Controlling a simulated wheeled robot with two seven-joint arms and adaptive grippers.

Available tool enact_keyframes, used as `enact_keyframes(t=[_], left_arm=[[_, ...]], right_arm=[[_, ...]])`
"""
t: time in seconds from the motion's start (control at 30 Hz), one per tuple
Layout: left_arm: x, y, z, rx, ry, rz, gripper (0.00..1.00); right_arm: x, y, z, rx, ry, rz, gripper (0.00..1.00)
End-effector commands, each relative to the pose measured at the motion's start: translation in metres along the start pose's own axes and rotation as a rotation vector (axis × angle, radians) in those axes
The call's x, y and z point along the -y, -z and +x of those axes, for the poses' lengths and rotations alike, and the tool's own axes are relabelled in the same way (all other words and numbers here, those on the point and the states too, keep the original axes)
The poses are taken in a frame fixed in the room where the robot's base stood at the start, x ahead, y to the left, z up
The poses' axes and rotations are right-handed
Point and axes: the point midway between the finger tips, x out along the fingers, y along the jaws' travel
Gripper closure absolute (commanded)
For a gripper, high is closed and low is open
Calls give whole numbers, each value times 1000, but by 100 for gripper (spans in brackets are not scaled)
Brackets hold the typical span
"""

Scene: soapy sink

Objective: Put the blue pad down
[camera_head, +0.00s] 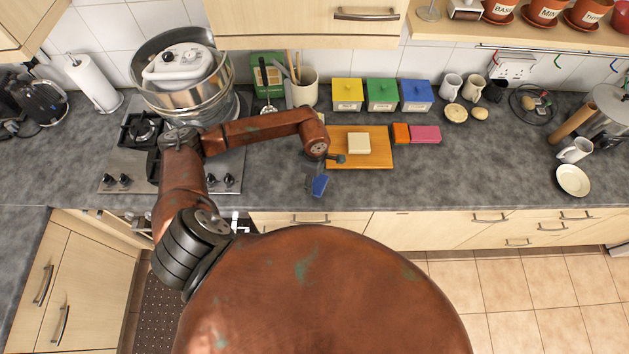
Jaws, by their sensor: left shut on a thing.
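The blue pad (320,185) is small and dark blue, near the counter's front edge, just in front of the wooden board (377,160). My left gripper (325,173) is shut on the blue pad. The wrist hides part of the fingers, and I cannot tell whether the pad touches the counter. A pale cream block (359,143) lies on the board. An orange pad (401,134) and a pink pad (425,134) lie side by side at the board's right. My right gripper is not in view.
Yellow (347,94), green (382,95) and blue (416,96) boxes stand behind the board. A hob with a large metal pot (190,100) is at the left. A saucer (573,180) and mug lie at the right.

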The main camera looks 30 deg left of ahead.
Motion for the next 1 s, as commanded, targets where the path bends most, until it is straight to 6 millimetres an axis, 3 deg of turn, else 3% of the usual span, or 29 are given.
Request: enact_keyframes(t=[0.33,0.67,0.7,0.9,1.0], left_arm=[[-5,3,34,1,2,0,61],[-5,3,40,-1,0,2,61],[-5,3,39,-1,0,2,33],[-5,3,39,-1,0,1,19],[-5,3,39,0,0,1,18]], right_arm=[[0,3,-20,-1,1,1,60],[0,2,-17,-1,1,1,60],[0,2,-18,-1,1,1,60],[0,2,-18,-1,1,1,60],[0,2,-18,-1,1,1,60]])
